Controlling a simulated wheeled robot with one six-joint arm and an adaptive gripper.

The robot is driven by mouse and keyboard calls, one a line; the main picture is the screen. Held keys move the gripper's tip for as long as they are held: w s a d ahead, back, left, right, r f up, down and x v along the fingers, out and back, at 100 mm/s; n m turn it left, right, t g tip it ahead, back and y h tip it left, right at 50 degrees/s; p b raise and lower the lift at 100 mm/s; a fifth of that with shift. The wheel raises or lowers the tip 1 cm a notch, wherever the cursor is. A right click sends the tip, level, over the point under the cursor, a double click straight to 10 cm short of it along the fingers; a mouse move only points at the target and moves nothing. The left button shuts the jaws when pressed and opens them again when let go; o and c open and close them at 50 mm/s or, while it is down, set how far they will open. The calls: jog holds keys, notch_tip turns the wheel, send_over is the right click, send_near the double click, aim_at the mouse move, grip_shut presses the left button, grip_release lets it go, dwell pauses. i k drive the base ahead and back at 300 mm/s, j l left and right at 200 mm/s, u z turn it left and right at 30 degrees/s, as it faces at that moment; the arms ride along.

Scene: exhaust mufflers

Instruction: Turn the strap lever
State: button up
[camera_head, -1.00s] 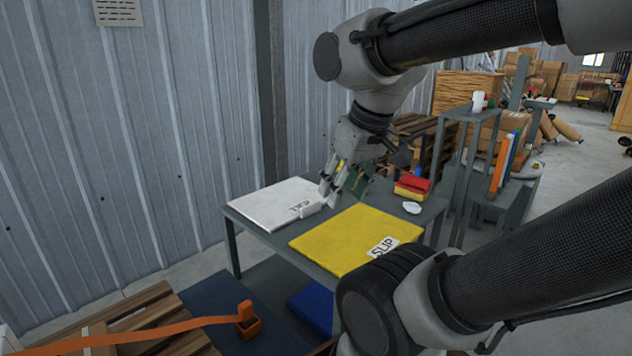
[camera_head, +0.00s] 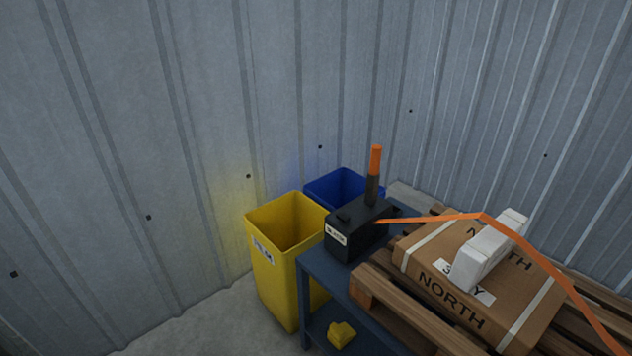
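The strap lever (camera_head: 374,172) has an orange grip on a dark shaft and stands nearly upright on a black ratchet box (camera_head: 352,238). The box sits on a blue-grey stand (camera_head: 325,268). An orange strap (camera_head: 440,217) runs from the box to the right, over a cardboard carton (camera_head: 425,265) marked NORTH. A white block (camera_head: 490,252) lies on the carton, close to the strap. My gripper is out of view.
A yellow bin (camera_head: 270,275) and a blue bin (camera_head: 335,185) stand left of and behind the box. The carton rests on a wooden pallet (camera_head: 400,310). A small yellow object (camera_head: 341,334) is low on the stand. Corrugated walls close the back; floor shows at lower left.

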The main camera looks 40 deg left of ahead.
aim_at(373, 176)
jog(key=j+u, duration=0.15)
jog(key=u, duration=1.25)
